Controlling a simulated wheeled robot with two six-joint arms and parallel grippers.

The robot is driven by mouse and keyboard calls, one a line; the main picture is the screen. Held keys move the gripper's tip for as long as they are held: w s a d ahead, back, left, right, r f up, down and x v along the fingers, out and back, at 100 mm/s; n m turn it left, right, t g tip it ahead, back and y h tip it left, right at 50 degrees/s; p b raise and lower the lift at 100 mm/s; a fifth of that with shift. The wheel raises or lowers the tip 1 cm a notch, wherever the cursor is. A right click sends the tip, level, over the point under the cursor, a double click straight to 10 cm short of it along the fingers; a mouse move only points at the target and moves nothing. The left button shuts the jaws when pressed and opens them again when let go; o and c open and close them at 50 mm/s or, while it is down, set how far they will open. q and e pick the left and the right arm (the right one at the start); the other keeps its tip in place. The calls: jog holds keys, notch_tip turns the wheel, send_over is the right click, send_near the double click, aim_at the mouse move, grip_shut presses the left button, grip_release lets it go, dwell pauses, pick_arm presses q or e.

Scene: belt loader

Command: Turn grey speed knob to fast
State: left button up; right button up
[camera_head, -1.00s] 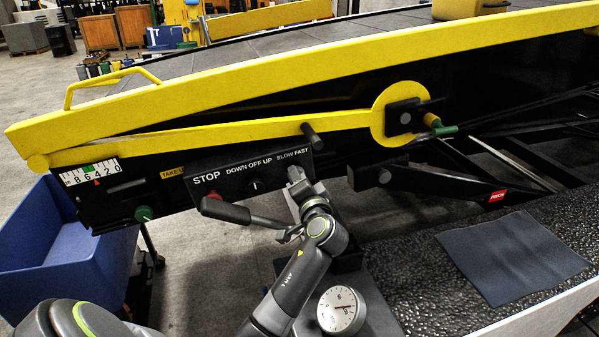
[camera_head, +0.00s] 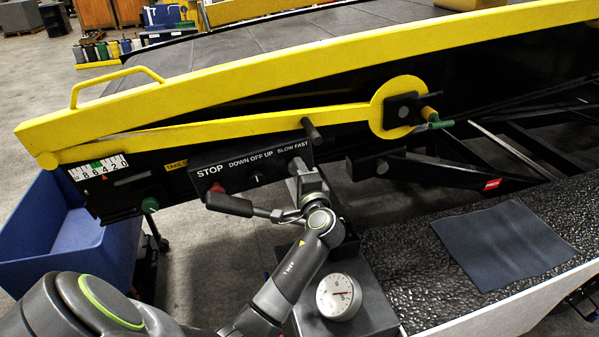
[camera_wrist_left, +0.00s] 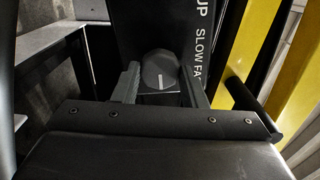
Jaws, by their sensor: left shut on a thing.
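The black control panel (camera_head: 232,176) on the belt loader's side has white STOP, DOWN OFF UP and SLOW FAST labels. The speed knob (camera_wrist_left: 160,68) is dark grey with a short white mark, which lies upright in the left wrist view, on the knob's lower half. My left gripper (camera_head: 299,168) reaches up to the panel under SLOW FAST. In the left wrist view its two fingers (camera_wrist_left: 159,88) stand on both sides of the knob, shut on it. In the head view the gripper mostly hides the knob. My right gripper is not in view.
A yellow bar (camera_head: 220,127) runs above the panel, with a dark peg (camera_head: 312,131) close to my gripper. A small selector (camera_head: 256,179) is left of the knob. A round white gauge (camera_head: 338,297) stands below. A blue bin (camera_head: 50,240) is at left.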

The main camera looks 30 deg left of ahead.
pick_arm(q)
jog(key=o, duration=1)
jog(key=shift+c, duration=0.2)
